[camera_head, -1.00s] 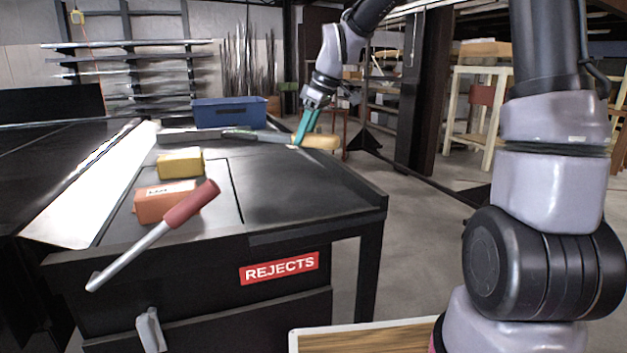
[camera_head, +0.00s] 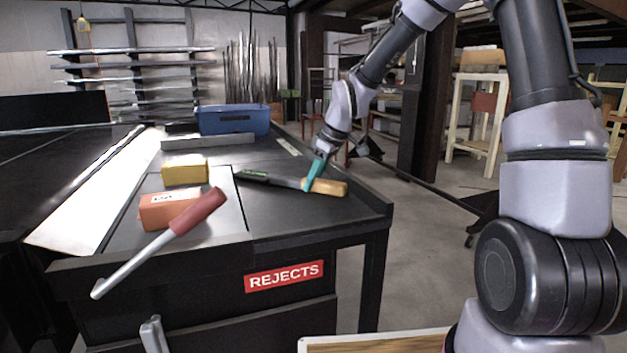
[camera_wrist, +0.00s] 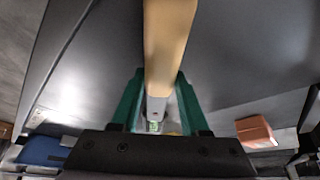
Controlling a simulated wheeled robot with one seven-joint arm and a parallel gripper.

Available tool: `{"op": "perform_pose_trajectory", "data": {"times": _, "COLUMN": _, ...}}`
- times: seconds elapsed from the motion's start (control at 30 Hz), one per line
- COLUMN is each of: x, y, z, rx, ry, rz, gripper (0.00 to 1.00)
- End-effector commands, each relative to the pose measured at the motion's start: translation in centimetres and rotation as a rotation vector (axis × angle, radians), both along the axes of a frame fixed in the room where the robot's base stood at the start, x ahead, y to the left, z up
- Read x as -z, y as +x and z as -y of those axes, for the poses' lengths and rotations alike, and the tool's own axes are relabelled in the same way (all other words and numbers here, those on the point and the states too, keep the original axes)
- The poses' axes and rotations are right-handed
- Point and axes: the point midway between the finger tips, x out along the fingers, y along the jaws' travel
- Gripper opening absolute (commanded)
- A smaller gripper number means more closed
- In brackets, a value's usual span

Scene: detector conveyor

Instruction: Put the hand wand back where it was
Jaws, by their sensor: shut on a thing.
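The hand wand (camera_head: 268,180) has a dark paddle and a tan handle (camera_head: 332,187). It lies roughly level at the right part of the black table (camera_head: 330,212), paddle pointing left; I cannot tell whether it touches the top. My gripper (camera_head: 313,180) has teal fingers and is shut on the wand near where handle meets paddle. In the wrist view the tan handle (camera_wrist: 168,45) runs between the two green fingers of my gripper (camera_wrist: 160,95). Most of the paddle is hidden there.
A yellow block (camera_head: 185,170) and an orange box (camera_head: 168,210) sit to the left. A red-handled lever (camera_head: 200,212) slants in front of them. A blue bin (camera_head: 233,120) and a grey bar (camera_head: 208,141) are at the back. A pale strip (camera_head: 288,146) marks the tabletop behind the wand.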

Motion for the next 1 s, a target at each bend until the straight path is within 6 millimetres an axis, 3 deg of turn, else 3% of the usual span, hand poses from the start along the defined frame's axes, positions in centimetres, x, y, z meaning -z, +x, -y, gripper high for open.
{"op": "perform_pose_trajectory", "data": {"times": 0.17, "x": 0.2, "y": 0.0, "z": 0.0, "rx": -0.001, "ry": 0.001, "rz": 0.001, "gripper": 0.0}}
{"op": "perform_pose_trajectory", "data": {"times": 0.2, "x": 0.3, "y": 0.0, "z": 0.0, "rx": -0.001, "ry": 0.0, "rz": 0.0, "gripper": 0.52}}
{"op": "perform_pose_trajectory", "data": {"times": 0.27, "x": 0.3, "y": 0.0, "z": 0.0, "rx": -0.001, "ry": 0.0, "rz": 0.0, "gripper": 0.75}}
{"op": "perform_pose_trajectory", "data": {"times": 0.67, "x": -0.3, "y": 0.0, "z": 0.1, "rx": 0.0, "ry": 0.0, "rz": 0.001, "gripper": 0.75}}
{"op": "perform_pose_trajectory", "data": {"times": 1.0, "x": -6.2, "y": -1.2, "z": 2.4, "rx": 0.004, "ry": -0.002, "rz": 0.006, "gripper": 0.75}}
